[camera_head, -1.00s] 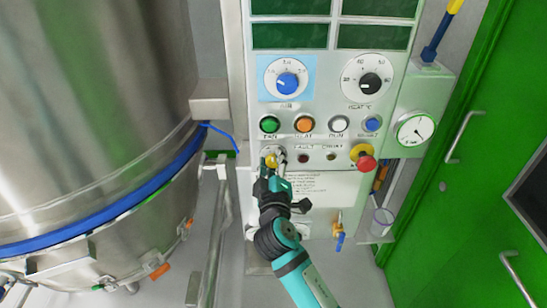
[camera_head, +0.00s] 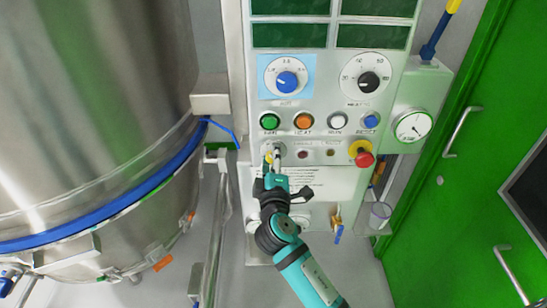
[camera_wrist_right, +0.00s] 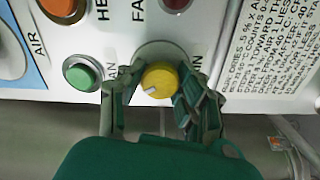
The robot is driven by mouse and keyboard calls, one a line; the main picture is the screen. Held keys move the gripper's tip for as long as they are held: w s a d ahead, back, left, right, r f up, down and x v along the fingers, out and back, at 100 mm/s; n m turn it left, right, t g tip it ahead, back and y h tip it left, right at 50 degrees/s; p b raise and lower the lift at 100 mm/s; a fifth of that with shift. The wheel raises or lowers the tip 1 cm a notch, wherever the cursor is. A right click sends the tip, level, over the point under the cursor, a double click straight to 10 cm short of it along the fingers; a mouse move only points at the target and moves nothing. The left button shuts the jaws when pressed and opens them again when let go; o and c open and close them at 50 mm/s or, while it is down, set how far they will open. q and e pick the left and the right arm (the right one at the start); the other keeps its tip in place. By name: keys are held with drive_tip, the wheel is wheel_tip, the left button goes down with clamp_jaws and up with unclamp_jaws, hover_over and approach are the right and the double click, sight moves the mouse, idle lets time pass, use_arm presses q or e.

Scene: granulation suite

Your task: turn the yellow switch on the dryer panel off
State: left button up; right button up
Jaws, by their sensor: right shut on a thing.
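The yellow switch (camera_wrist_right: 160,78) is a round knob on the dryer panel (camera_head: 318,95), low on its left side. In the right wrist view its white mark points to the lower left. My right gripper (camera_wrist_right: 153,95) has one finger on each side of the knob and is shut on it. In the head view the right gripper (camera_head: 273,160) reaches up from below and hides most of the switch. My left gripper is not in view.
Above the switch are a green button (camera_head: 269,121), an orange button (camera_head: 303,120) and two dials. A red emergency knob (camera_head: 364,159) sits to the right. A large steel vessel (camera_head: 90,110) stands left, and a green door (camera_head: 480,190) is at the right.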

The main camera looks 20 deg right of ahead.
drive_tip(key=o, duration=1.2)
drive_tip(key=v, duration=1.2)
